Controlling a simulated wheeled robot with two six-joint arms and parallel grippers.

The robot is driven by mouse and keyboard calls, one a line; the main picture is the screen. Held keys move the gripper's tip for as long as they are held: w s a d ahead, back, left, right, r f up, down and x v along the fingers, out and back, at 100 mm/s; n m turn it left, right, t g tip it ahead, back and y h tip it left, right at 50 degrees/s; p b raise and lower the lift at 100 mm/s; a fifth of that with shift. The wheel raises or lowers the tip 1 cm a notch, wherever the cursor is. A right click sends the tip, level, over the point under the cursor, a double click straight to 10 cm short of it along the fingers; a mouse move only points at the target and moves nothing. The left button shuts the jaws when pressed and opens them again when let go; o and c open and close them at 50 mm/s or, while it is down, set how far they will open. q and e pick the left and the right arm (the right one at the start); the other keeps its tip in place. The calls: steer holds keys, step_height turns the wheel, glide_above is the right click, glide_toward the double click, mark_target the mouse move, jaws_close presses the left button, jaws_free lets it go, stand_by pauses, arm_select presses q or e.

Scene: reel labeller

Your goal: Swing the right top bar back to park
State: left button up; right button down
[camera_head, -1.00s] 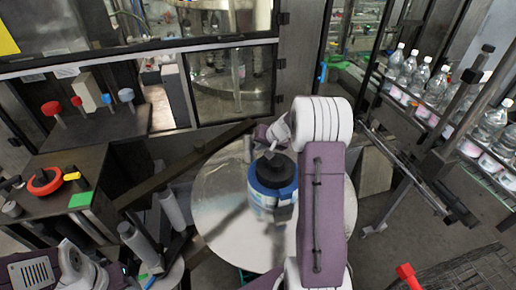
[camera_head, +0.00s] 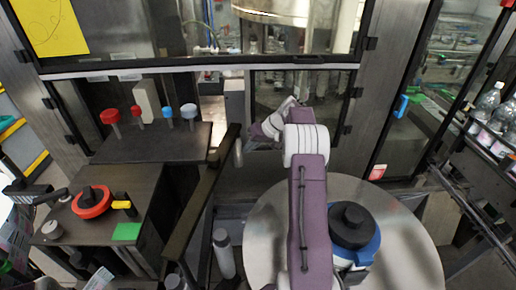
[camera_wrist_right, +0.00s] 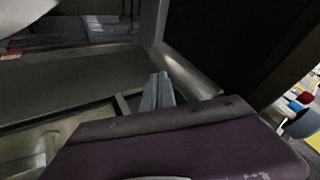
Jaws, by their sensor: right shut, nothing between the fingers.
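A long dark bar (camera_head: 205,190) runs slantwise in the head view, from beside the dark shelf down towards the bottom edge; I cannot tell for sure that it is the right top bar. My right gripper (camera_head: 294,102) is beyond the round metal table, in front of the machine's glass doors. It looks to the right of the bar's far end and apart from it. In the right wrist view its fingers (camera_wrist_right: 157,92) are shut and empty, close to a shiny metal cylinder (camera_wrist_right: 188,72). My left gripper is out of view.
A round metal table (camera_head: 275,225) carries a blue reel-like unit with a black top (camera_head: 352,232), partly behind my right arm. Red and blue knobs (camera_head: 110,116) stand on the dark shelf (camera_head: 150,144). A red ring (camera_head: 91,202) lies on the left cabinet. Bottles (camera_head: 490,105) stand far right.

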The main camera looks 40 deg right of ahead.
mark_target(240, 145)
steer(key=shift+w+a+p, duration=0.35)
steer(key=shift+w+a, duration=0.75)
steer(key=shift+w, duration=0.25)
steer(key=shift+a+r, duration=0.1)
